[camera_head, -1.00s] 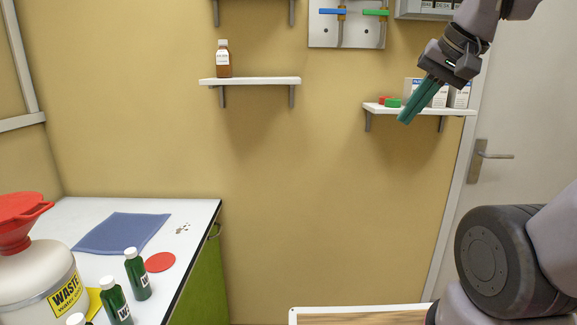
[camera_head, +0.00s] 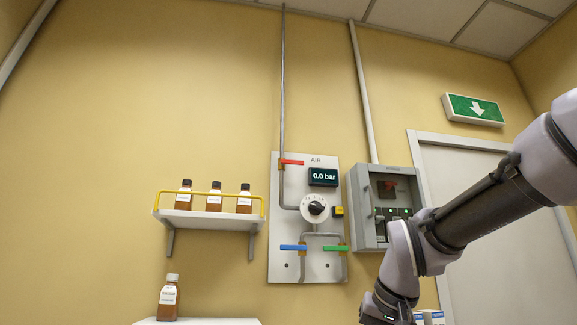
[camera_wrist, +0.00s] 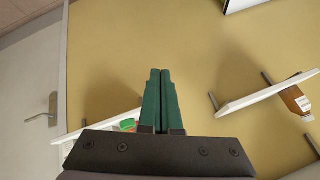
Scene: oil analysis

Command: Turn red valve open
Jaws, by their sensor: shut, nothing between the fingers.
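The red valve (camera_head: 291,162) is a red lever on the pipe at the top left of the grey-white air panel (camera_head: 308,250) on the wall. Its handle lies horizontal, pointing right, across the upright pipe. My gripper (camera_wrist: 160,72) shows in the wrist view with its two green fingers side by side, shut and empty. In the head view the fingers are out of frame below; only the arm and wrist show, low and right of the panel. The wrist view does not show the red valve.
The panel also has a 0.0 bar display (camera_head: 323,177), a dial (camera_head: 315,208), a blue lever (camera_head: 293,248) and a green lever (camera_head: 336,248). A grey electrical box (camera_head: 355,210) adjoins at right. A bottle shelf (camera_head: 205,220) is at left.

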